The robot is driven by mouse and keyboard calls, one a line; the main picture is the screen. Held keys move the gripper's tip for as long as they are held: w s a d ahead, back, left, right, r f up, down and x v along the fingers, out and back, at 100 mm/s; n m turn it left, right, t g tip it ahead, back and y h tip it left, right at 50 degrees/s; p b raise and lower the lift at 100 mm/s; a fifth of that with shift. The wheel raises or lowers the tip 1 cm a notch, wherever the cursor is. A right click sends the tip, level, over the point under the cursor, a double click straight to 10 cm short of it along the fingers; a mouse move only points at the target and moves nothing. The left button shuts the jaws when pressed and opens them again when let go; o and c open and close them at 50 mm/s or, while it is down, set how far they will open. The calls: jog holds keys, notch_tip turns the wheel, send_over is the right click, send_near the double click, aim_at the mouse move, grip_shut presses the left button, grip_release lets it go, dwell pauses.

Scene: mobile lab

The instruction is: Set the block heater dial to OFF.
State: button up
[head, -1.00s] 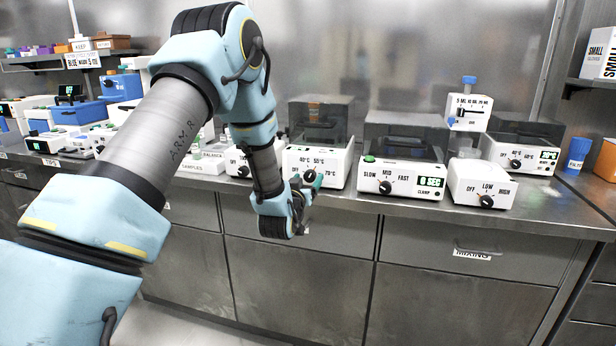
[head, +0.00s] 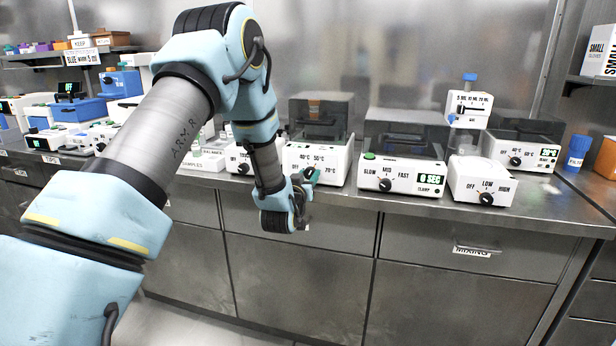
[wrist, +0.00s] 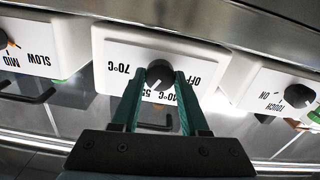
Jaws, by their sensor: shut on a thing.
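The block heater (head: 335,160) is a white box with a dark transparent cover, on the bench in the head view. Its front panel (wrist: 108,50) appears upside down in the wrist view, with OFF, 40°C, 55°C and 70°C printed around a black round dial (wrist: 159,72). A pale mark on the dial's lower left seems to lie towards the 55°C and 70°C side; its exact setting is hard to read. My gripper (wrist: 160,78) has its two green fingers closed on the dial's sides. In the head view my gripper (head: 308,177) hides the dial.
A SLOW/MID/FAST device (head: 400,180) stands close on the heater's right, and another dial box (head: 238,160) on its left. An OFF/LOW/HIGH box (head: 483,180) sits further right. Drawers with handles lie below the bench edge (head: 440,207).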

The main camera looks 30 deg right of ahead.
grip_shut()
jog(key=shift+f+n+b, duration=0.1)
jog(key=shift+n+b, duration=0.2)
jog(key=n+b, duration=0.3)
jog(key=shift+w+f, duration=0.1)
jog(key=shift+f, duration=0.05)
jog(key=n+b, duration=0.3)
jog(key=n, duration=0.1)
jog(key=n+b, duration=0.2)
jog(key=n, duration=0.1)
jog(key=shift+a+n+b, duration=0.1)
jog(key=shift+n+b, duration=0.2)
jog(key=shift+b, duration=0.05)
jog(key=n+b, duration=0.2)
jog(key=n, duration=0.3)
jog(key=shift+n, duration=0.3)
jog(key=n+b, duration=0.1)
jog(key=n, duration=0.4)
jog(key=shift+b, duration=0.3)
